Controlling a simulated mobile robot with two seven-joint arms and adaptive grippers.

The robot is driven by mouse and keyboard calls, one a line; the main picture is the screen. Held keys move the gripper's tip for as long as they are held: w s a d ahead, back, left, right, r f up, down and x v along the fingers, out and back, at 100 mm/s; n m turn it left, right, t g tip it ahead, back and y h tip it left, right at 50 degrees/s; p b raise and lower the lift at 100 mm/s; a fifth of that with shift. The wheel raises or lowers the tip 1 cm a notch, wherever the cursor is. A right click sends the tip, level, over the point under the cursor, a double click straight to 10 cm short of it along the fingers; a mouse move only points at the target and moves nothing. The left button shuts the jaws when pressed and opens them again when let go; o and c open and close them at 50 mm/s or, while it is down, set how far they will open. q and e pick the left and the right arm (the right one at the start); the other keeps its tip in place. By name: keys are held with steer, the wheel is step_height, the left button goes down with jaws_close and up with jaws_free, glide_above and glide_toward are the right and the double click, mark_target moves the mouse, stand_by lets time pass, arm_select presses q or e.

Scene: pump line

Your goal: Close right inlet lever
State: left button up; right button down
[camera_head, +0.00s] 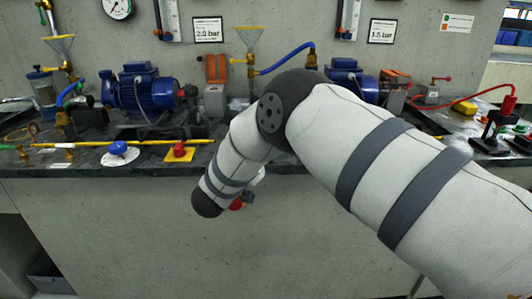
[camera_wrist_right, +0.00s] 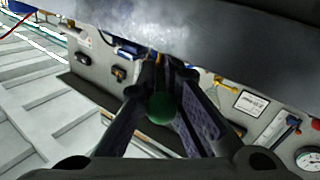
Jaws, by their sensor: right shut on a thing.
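My right arm crosses the head view from the right edge to the bench front; it hides its own gripper there. In the right wrist view my right gripper (camera_wrist_right: 166,72) has its dark fingers closed around a round green knob (camera_wrist_right: 162,107). I cannot tell from these frames whether this knob belongs to the right inlet lever, nor how that lever stands. In the head view the right blue pump (camera_head: 350,77) shows partly behind my arm. My left gripper is not in view.
A black stand with a red hose (camera_head: 497,125) is at the right. Space before the bench's left part is clear.

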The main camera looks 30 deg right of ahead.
steer(key=shift+w+a+f+m+g+h+b, duration=0.15)
steer(key=shift+m+g+h+b, duration=0.15)
steer(key=shift+g, duration=0.3)
steer(key=shift+w+a+f+m+g+h+b, duration=0.1)
steer(key=shift+m+g+h+b, duration=0.1)
steer(key=shift+m+g+b, duration=0.3)
steer(key=shift+r, duration=0.1)
steer(key=c, duration=1.7)
jaws_free()
steer(key=shift+s+d, duration=0.1)
steer(key=shift+r, duration=0.1)
steer(key=v, duration=1.2)
